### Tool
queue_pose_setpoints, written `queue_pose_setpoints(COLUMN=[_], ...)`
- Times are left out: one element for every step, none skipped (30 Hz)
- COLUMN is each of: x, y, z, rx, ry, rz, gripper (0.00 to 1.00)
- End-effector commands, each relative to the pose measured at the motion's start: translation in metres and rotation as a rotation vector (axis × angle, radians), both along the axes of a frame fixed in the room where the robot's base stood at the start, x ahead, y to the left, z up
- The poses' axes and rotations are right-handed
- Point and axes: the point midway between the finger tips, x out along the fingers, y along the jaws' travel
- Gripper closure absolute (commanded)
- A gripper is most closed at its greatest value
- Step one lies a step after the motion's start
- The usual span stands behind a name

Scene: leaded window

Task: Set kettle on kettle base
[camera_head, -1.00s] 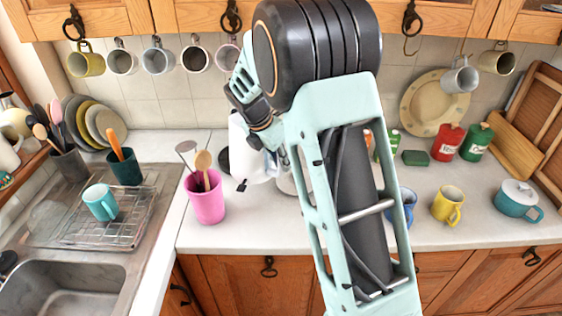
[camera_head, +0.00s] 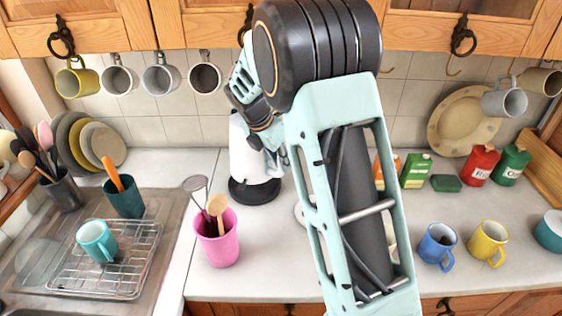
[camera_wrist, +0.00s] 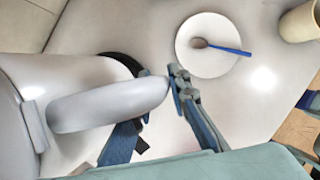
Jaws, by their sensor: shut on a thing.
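The white kettle (camera_head: 246,158) is upright in the head view, over the round black kettle base (camera_head: 254,194). I cannot tell whether its bottom touches the base. In the wrist view the kettle's pale body (camera_wrist: 75,75) fills the left, and its handle (camera_wrist: 95,106) reaches between my fingers. My gripper (camera_wrist: 156,108) is shut on the handle. A dark edge of the base shows behind the kettle in the wrist view (camera_wrist: 127,62). My arm hides part of the kettle's right side in the head view.
A pink utensil pot (camera_head: 217,240) stands close in front and left of the base. A white plate with a blue-handled spoon (camera_wrist: 215,45) lies to the right in the wrist view. Blue (camera_head: 437,246) and yellow (camera_head: 487,243) mugs stand farther right. Mugs hang along the wall behind.

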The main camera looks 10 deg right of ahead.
Motion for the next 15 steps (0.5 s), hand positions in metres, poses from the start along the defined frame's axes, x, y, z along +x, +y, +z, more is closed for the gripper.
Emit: queue_pose_setpoints(x=[0.003, 0.003, 0.003, 0.003, 0.003, 0.003, 0.003, 0.003, 0.003, 0.003, 0.003, 0.003, 0.003, 0.003, 0.003], y=[0.000, 0.000, 0.000, 0.000, 0.000, 0.000, 0.000, 0.000, 0.000, 0.000, 0.000, 0.000, 0.000, 0.000, 0.000], z=[0.004, 0.004, 0.004, 0.004, 0.003, 0.003, 0.002, 0.001, 0.000, -0.002, -0.003, -0.006, -0.008, -0.010, -0.013], rx=[0.003, 0.003, 0.001, 0.002, 0.002, 0.002, 0.002, 0.002, 0.002, 0.002, 0.002, 0.002, 0.002, 0.002, 0.002], ry=[-0.010, -0.010, -0.010, -0.010, -0.010, -0.010, -0.010, -0.010, -0.010, -0.010, -0.010, -0.010, -0.010, -0.010, -0.010], rz=[0.000, 0.000, 0.000, -0.001, -0.001, -0.001, -0.001, -0.001, -0.001, -0.001, -0.001, -0.001, -0.001, -0.001, -0.001], gripper=[1.00, 1.00, 1.00, 1.00, 1.00, 1.00, 1.00, 1.00, 1.00, 1.00, 1.00, 1.00, 1.00, 1.00, 1.00])
